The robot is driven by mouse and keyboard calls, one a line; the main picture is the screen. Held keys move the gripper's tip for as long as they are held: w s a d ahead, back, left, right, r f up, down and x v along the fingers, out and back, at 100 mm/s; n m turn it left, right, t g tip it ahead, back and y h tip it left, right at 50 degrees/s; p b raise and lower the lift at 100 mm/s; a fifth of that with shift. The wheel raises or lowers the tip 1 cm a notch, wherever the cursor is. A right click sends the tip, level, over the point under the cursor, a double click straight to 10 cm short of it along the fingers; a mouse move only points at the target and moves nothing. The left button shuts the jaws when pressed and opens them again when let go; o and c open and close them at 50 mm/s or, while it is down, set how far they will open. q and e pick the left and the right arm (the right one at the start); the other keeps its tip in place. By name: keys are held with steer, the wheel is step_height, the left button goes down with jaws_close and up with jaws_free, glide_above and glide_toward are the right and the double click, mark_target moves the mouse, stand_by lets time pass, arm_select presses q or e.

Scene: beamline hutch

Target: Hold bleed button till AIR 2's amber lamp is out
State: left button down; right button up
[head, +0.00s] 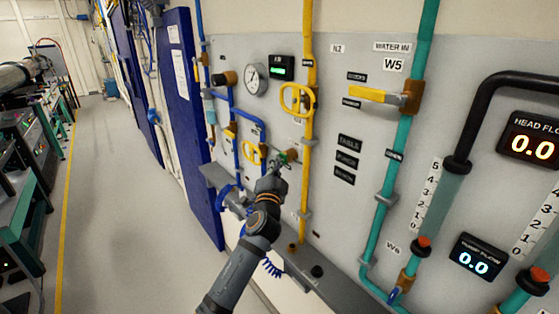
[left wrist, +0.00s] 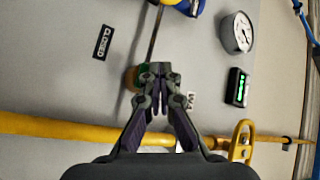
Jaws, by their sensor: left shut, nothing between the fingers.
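My left gripper (head: 279,164) is shut and empty, its fingertips at a small brass and green fitting (head: 291,155) on the grey wall panel. In the left wrist view the shut fingertips (left wrist: 157,72) cover part of this round fitting (left wrist: 131,78). It may be the bleed button, but its face is hidden and I cannot tell whether the fingertips press it. A round gauge (head: 256,79) and a small black display lit green (head: 282,68) are above; the display also shows in the left wrist view (left wrist: 237,87). I see no lit amber lamp. My right gripper is out of view.
A yellow vertical pipe (head: 308,130) with a yellow handle (head: 297,99) runs just right of my left gripper. Blue pipes (head: 247,118) with a yellow valve handle are to its left. A grey ledge (head: 310,270) lies below. The aisle floor (head: 120,200) at left is clear.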

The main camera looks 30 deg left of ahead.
arm_select(q)
steer(key=shift+s, duration=0.15)
steer(key=shift+s+a, duration=0.35)
steer(key=shift+s, duration=0.35)
steer(key=s, duration=0.1)
steer(key=s+a, duration=0.1)
steer(key=s, duration=0.1)
steer(key=s+a+b, duration=0.1)
steer(key=shift+s, duration=0.35)
stand_by(0.4)
